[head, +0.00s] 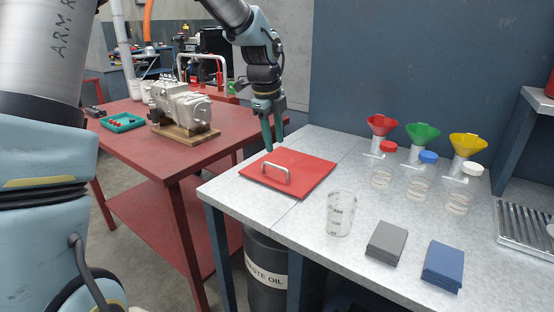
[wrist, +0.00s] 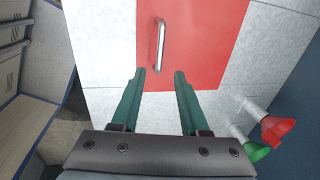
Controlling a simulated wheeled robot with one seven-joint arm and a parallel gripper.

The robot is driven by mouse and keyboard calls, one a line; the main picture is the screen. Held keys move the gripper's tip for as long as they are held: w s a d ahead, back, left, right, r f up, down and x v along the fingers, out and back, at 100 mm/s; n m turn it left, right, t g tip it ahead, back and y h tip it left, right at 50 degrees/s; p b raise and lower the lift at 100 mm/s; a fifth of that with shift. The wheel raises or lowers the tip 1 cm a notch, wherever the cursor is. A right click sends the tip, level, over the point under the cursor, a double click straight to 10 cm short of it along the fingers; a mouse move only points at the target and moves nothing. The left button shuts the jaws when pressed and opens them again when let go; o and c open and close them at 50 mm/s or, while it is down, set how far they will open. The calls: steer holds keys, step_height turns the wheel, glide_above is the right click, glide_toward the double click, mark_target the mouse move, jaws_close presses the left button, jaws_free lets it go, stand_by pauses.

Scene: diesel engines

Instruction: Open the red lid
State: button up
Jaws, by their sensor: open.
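The red lid (head: 308,171) lies flat on the left part of the light grey workbench, with a metal bar handle (head: 276,172) near its left front side. In the wrist view the red lid (wrist: 203,55) fills the upper middle, and the handle (wrist: 159,46) stands just beyond my fingertips. My gripper (head: 272,147) is above the far left edge of the lid, pointing down. In the wrist view my gripper (wrist: 160,72) has its two green fingers apart with nothing between them. The handle is not between the fingers. The lid lies level with no visible gap under it.
A glass beaker (head: 341,214), a grey box (head: 387,243) and a blue box (head: 443,266) stand right of the lid. Red (head: 382,127), green (head: 422,134) and yellow (head: 468,144) funnels and several jars line the back. A waste oil drum (head: 265,272) stands below the bench.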

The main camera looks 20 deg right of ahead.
mark_target(277, 168)
steer(key=f, duration=0.5)
steer(key=d+f+p, duration=0.1)
steer(key=f, duration=0.1)
steer(key=shift+w+d+f, duration=0.1)
steer(key=shift+w+f, duration=0.05)
steer(key=shift+w, duration=0.15)
steer(key=shift+c, duration=0.2)
jaws_close()
stand_by(0.9)
